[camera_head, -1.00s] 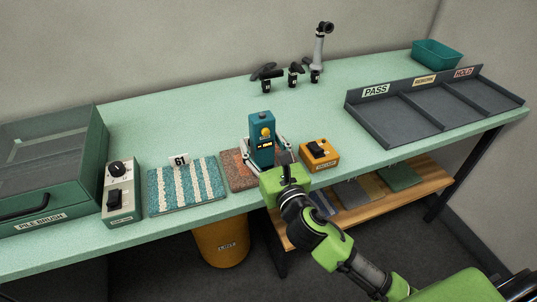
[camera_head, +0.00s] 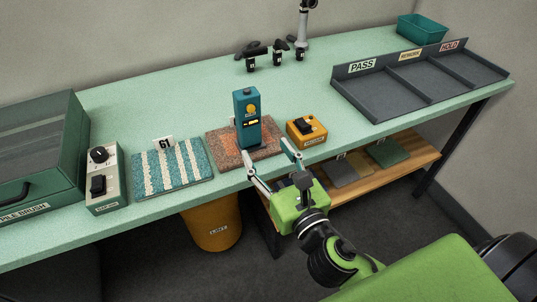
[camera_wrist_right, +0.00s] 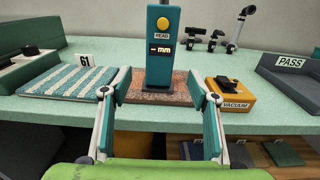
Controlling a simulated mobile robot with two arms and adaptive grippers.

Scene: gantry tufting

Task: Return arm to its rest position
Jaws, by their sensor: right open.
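My right gripper (camera_head: 270,166) is open and empty, just off the table's front edge. In the right wrist view its two fingers (camera_wrist_right: 160,95) stand wide apart. Beyond them a teal gauge (camera_wrist_right: 163,45) with a yellow button and a small display stands upright. The gauge (camera_head: 247,118) stands on a reddish-brown mat (camera_head: 222,150) and is apart from the fingers. My left gripper is not in view.
A striped tufted sample (camera_head: 175,168) tagged 61 lies left of the mat. An orange vacuum switch box (camera_head: 307,130) is to the right. A grey sorting tray (camera_head: 350,90) stands at the right. A lower shelf (camera_head: 405,166) and yellow bin (camera_head: 213,222) are below.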

